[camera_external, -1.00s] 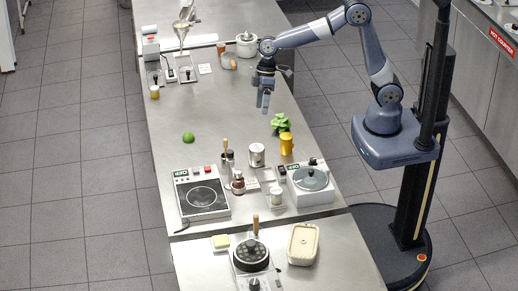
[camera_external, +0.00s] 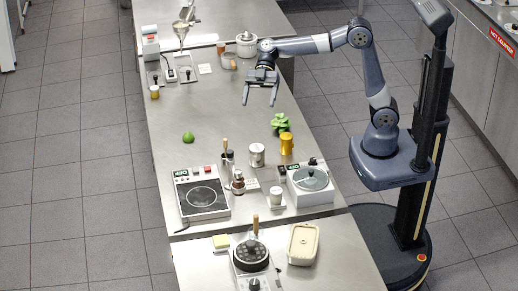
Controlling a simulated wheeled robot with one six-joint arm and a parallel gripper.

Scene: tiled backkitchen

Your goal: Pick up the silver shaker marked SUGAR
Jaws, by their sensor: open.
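A silver cylindrical shaker (camera_external: 257,155) stands upright on the steel counter (camera_external: 215,115), just left of a yellow jug (camera_external: 286,145). Its marking is too small to read for certain. My gripper (camera_external: 260,98) is open and empty above the counter, its two fingers spread apart. It is farther back on the counter than the shaker and apart from it.
Green leaves (camera_external: 281,123) lie behind the jug. Dark bottles (camera_external: 238,182), a hotplate (camera_external: 203,194), and a white appliance with a round lid (camera_external: 312,182) stand close in front. A lime (camera_external: 188,137) lies left; the counter's middle is clear.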

